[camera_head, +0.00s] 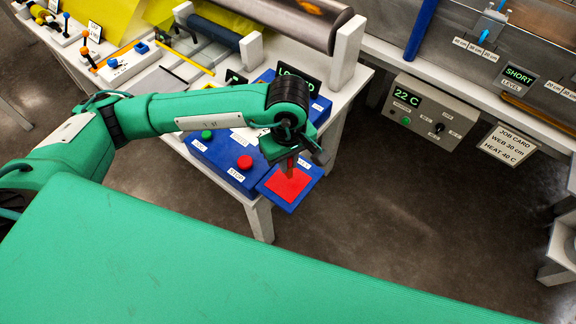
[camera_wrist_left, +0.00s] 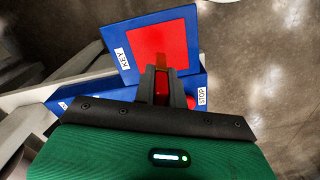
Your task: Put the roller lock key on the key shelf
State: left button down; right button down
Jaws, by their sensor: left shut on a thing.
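The key shelf (camera_head: 287,187) is a blue plate with a red pad, sticking out from the front right corner of the blue control box. It also shows in the left wrist view (camera_wrist_left: 126,72) with its KEY label. My left gripper (camera_head: 291,160) is over the back part of the red pad, pointing down. It is shut on the roller lock key (camera_wrist_left: 162,84), a small red piece mostly hidden between the fingers (camera_wrist_left: 161,86). An orange-brown end of it shows past the fingertips against the pad. I cannot tell whether the key touches the pad. My right gripper is not in view.
The blue control box (camera_head: 222,160) carries a green button (camera_head: 207,134) and a red STOP button (camera_head: 244,162) beside the shelf. A display reading LOCKED, partly covered, stands behind my arm. A grey 22 C heater box (camera_head: 428,115) is to the right. Open floor lies between.

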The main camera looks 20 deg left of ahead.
pick_arm(q)
notch_tip(320, 180, down, 3)
jog(key=shift+r, duration=0.15)
jog(key=shift+f, duration=0.3)
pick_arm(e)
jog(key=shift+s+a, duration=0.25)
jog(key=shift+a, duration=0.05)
pick_arm(q)
jog(key=shift+f, duration=0.15)
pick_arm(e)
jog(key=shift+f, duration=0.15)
